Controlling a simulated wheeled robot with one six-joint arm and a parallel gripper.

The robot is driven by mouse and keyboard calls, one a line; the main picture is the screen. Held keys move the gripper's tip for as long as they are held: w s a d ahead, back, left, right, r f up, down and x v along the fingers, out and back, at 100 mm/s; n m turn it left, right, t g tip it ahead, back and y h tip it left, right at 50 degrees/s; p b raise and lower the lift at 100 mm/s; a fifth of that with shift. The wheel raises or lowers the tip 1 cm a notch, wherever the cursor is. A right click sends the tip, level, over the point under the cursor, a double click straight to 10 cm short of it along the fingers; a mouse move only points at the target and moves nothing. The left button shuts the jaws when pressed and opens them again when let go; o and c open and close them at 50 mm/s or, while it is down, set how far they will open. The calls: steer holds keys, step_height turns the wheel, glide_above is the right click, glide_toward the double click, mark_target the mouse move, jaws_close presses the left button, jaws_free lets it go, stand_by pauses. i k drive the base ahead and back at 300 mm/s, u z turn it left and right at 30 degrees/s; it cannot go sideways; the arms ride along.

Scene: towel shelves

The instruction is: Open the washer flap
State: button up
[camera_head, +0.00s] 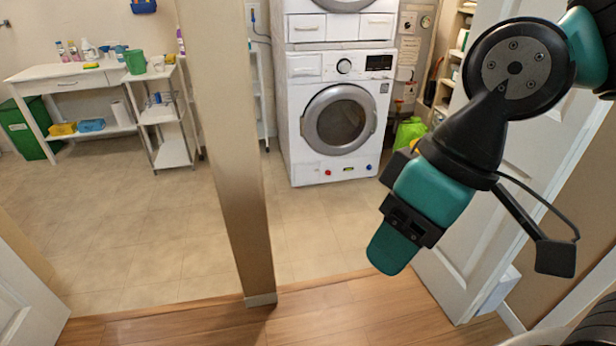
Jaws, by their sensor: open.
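The washer (297,140) is the lower of two stacked white front loaders, seen beyond the doorway in the head view. Its round grey-rimmed door (340,120) looks closed. A low front panel (345,170) under the door carries small red, green and blue marks. I cannot tell for sure which part is the flap; nothing on the washer front appears swung open. My gripper (393,250), teal and black, hangs in the right foreground, pointing down, open and apart from the washer. Its far finger is largely hidden.
A beige post (225,140) stands left of the washer. A white open door (480,210) stands at the right, behind my arm. A white table (70,80) and small shelf (165,110) are at the left. Tiled floor (150,235) before the washer is clear.

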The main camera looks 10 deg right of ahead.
mark_target(307, 173)
steer(key=z, duration=0.1)
steer(key=i, duration=0.75)
steer(key=z, duration=0.4)
steer(key=i, duration=2.45)
steer(key=z, duration=0.15)
